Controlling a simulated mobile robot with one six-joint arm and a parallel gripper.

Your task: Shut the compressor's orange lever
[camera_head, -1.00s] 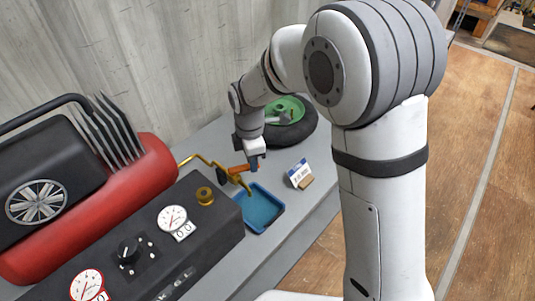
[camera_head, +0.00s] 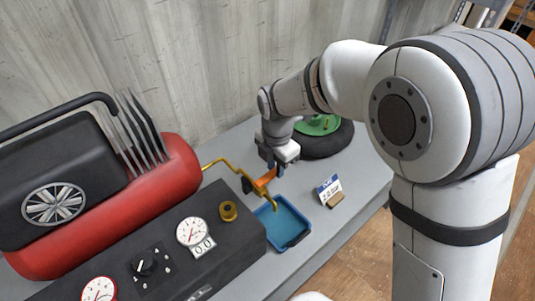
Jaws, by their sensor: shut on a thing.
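The compressor is a red tank (camera_head: 110,213) with a black motor housing and a dark gauge panel (camera_head: 143,262) in front, at the left of the head view. A bent brass pipe (camera_head: 222,164) runs from the tank to the right. The orange lever (camera_head: 262,182) sits on this pipe, above a blue tray. My gripper (camera_head: 272,172) is at the lever, coming from behind and to the right, and is shut on it. The fingers partly cover the lever, so its exact angle is hard to tell.
The blue tray (camera_head: 302,238) lies on the grey bench (camera_head: 340,222) under the pipe's end. A small sign (camera_head: 328,188) stands to its right. A black wheel with a green hub (camera_head: 320,126) lies behind my gripper.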

